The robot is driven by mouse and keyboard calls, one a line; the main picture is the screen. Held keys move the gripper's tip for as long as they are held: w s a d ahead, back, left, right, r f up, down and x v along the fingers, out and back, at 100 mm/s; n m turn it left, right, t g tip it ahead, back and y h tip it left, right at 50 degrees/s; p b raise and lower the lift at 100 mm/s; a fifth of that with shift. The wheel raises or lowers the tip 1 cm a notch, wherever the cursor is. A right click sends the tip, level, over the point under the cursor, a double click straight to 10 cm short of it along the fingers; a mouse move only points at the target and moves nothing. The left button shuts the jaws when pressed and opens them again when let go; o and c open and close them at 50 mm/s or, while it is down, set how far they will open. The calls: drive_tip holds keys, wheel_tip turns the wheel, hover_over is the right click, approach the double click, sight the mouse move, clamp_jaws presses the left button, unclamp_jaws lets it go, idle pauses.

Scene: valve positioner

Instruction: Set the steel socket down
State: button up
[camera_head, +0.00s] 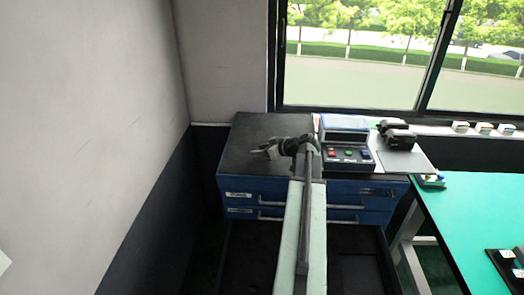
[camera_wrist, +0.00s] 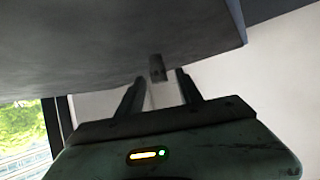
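The steel socket (camera_wrist: 157,68) is a small dark grey cylinder in the wrist view. It appears to stand on the dark grey cabinet top (camera_wrist: 100,60), which fills the upper part of that tilted view. My gripper (camera_wrist: 159,80) has its two fingers spread, with a visible gap on both sides of the socket. The socket is between or just beyond the fingertips; exact depth is unclear. In the head view my gripper (camera_head: 264,151) is low over the left part of the cabinet top (camera_head: 250,132), pointing left. The socket is too small to make out there.
A control box with coloured buttons (camera_head: 346,154) stands right of my gripper, with dark devices (camera_head: 397,134) beyond. Blue drawers (camera_head: 345,198) are below. A green table (camera_head: 480,215) is at right. A wall (camera_head: 90,120) rises at left. The cabinet top's left part is mostly clear.

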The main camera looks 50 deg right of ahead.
drive_tip(key=shift+r, duration=0.1)
drive_tip(key=a+p+v, duration=0.1)
drive_tip(key=p+v, duration=0.5)
drive_tip(key=v, duration=0.6)
drive_tip(key=shift+d, duration=0.45)
